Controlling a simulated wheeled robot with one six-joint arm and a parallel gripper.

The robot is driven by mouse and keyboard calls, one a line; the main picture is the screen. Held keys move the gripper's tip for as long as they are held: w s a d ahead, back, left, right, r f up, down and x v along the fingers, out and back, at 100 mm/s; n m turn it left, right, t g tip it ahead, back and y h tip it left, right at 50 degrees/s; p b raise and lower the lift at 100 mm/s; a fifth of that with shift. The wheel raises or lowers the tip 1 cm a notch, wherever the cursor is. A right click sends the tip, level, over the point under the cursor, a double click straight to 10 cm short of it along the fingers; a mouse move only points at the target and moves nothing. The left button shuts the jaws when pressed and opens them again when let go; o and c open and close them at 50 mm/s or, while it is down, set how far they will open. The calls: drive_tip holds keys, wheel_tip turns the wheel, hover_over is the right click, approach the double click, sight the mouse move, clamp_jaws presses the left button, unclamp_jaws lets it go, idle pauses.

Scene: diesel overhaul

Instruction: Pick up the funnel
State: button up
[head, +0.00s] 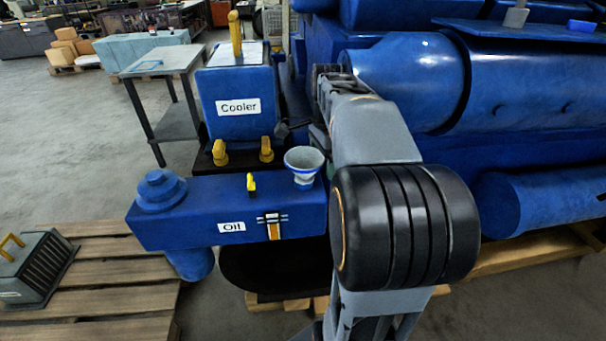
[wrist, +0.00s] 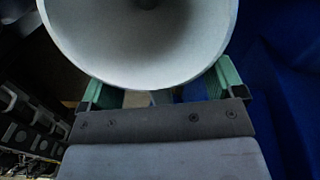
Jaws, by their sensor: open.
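The funnel (head: 305,162) is pale grey-white with a wide round mouth. It stands upright at the right end of the blue oil tank (head: 180,222), which is labelled "Oil". In the wrist view the funnel (wrist: 140,45) fills the top of the picture, its wide mouth towards the camera. My gripper (wrist: 160,85) is open, with one green-lined finger on each side below the funnel's rim. The rim hides the fingertips and the lower part of the funnel. I cannot tell whether the fingers touch it.
A blue cooler tank (head: 237,85) with yellow fittings stands behind the oil tank. A yellow handle (head: 251,184) stands on the oil tank left of the funnel. The large blue engine (head: 420,80) is close on the right. A wooden pallet (head: 110,300) lies at the lower left.

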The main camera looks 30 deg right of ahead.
drive_tip(key=shift+f, duration=0.6)
drive_tip(key=shift+c, duration=0.2)
clamp_jaws()
